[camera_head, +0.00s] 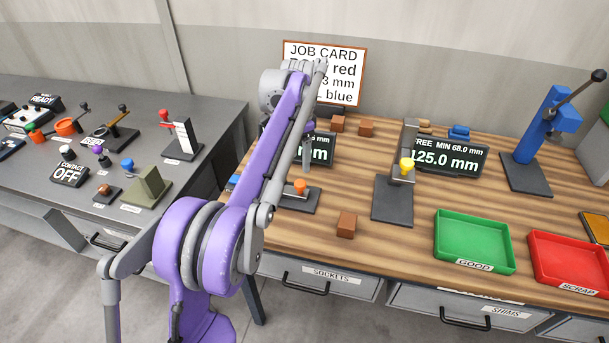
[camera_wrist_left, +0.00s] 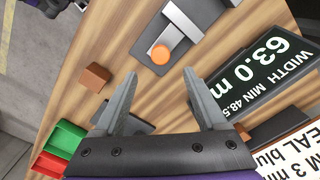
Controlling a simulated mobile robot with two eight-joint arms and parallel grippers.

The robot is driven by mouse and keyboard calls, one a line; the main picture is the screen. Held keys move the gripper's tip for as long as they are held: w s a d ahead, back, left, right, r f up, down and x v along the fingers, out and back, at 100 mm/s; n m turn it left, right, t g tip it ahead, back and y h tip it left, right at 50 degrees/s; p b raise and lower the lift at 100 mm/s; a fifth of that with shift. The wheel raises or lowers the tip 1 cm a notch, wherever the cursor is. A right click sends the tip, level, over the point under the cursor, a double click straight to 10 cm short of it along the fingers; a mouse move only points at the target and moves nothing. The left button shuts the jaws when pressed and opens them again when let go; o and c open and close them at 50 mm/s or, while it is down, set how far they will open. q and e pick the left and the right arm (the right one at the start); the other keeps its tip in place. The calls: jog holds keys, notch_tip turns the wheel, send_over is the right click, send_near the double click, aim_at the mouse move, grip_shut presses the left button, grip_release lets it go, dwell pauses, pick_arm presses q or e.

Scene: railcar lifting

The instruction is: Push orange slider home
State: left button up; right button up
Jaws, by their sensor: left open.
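The orange slider knob (camera_head: 300,187) sits on a dark-based gauge (camera_head: 299,204) on the wooden bench. In the left wrist view the knob (camera_wrist_left: 160,54) is round and lies just beyond the gap between my fingertips, beside a grey bar (camera_wrist_left: 185,22) on the dark base. My left gripper (camera_wrist_left: 160,76) is open with nothing between its fingers. In the head view it is partly hidden by my arm. I cannot tell whether a finger touches the knob. The gauge's display (camera_wrist_left: 262,82) reads 63.0 mm. My right gripper is not in view.
A brown block (camera_head: 346,224) lies right of the gauge. A second gauge with a yellow knob (camera_head: 406,165) stands further right. Green (camera_head: 474,268) and red (camera_head: 570,287) trays are at the front right. A job card (camera_head: 340,75) and more brown blocks are behind.

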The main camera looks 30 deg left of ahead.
aim_at(300, 182)
pick_arm(q)
notch_tip(300, 182, down, 9)
jog(key=shift+w+f+b, duration=0.1)
jog(key=shift+b, duration=0.2)
grip_shut()
dwell(0.4)
dwell(1.0)
